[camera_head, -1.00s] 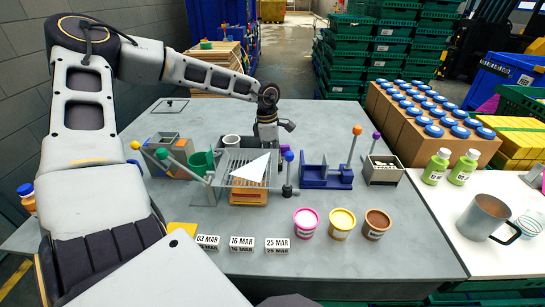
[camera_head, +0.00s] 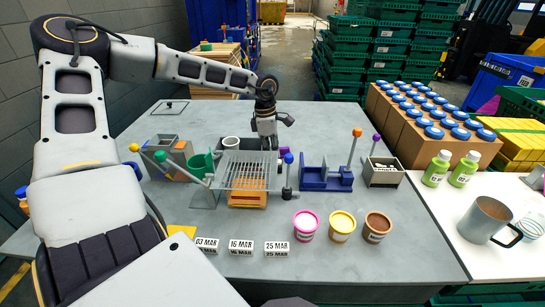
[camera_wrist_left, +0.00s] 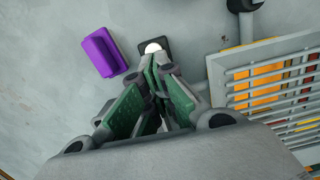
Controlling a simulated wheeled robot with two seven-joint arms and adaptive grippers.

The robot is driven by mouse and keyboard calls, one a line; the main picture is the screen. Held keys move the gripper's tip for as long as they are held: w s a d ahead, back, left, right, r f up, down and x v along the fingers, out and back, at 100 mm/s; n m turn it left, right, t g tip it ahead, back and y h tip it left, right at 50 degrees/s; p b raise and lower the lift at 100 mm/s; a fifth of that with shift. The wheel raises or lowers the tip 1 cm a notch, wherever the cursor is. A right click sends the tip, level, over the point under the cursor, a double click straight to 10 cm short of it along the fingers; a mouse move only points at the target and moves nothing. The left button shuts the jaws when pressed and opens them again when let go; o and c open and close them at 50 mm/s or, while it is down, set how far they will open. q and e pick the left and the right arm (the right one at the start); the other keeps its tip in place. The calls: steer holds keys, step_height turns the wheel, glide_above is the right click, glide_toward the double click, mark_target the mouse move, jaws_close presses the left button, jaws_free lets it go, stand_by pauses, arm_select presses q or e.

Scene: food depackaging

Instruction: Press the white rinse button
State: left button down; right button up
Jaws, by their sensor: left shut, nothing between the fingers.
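The white rinse button (camera_wrist_left: 153,47) shows in the left wrist view as a small round white cap on a dark base. My left gripper (camera_wrist_left: 155,62) is shut and empty, with its fingertips right at the button's near edge. They cover part of the base, and I cannot tell whether they touch the cap. In the head view my left gripper (camera_head: 268,144) points down behind the wire rack (camera_head: 250,170). I cannot make out the button in that view. My right gripper is not in view.
A purple block (camera_wrist_left: 103,52) lies just left of the button. The wire rack's grid (camera_wrist_left: 275,85) is close on the right.

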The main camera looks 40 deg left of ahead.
arm_select(q)
steer(key=shift+s+a+r, duration=0.1)
steer(key=shift+a+r, duration=0.05)
steer(key=shift+r, duration=1.15)
steer(key=shift+a+r, duration=0.15)
steer(key=shift+r, duration=1.15)
